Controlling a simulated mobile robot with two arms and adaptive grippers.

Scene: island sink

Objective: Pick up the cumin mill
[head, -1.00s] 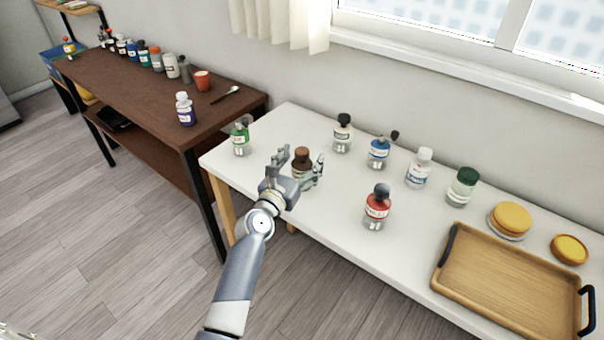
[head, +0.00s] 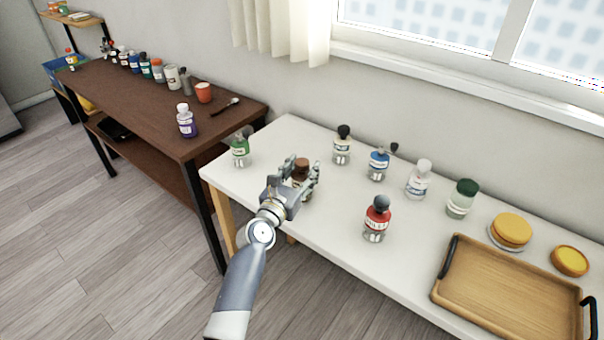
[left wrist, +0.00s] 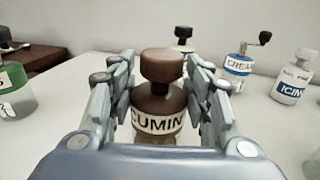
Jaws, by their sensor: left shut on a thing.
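The cumin mill (head: 302,168) is a brown bottle with a dark brown knob top, upright on the white table (head: 330,215). In the left wrist view the mill (left wrist: 160,95) stands between the fingers, with its label "CUMIN" facing me. My left gripper (head: 303,178) is shut on it from the near side; in the left wrist view the gripper (left wrist: 159,112) has a finger on each side of its body. The lower part of the mill is hidden by the gripper. My right gripper is not in view.
A green-labelled mill (head: 240,150) stands to the left, a red one (head: 377,220) to the right. Pale (head: 342,148) and blue (head: 379,164) mills stand behind. A wooden tray (head: 510,290) lies at the right. A brown table (head: 150,110) adjoins at left.

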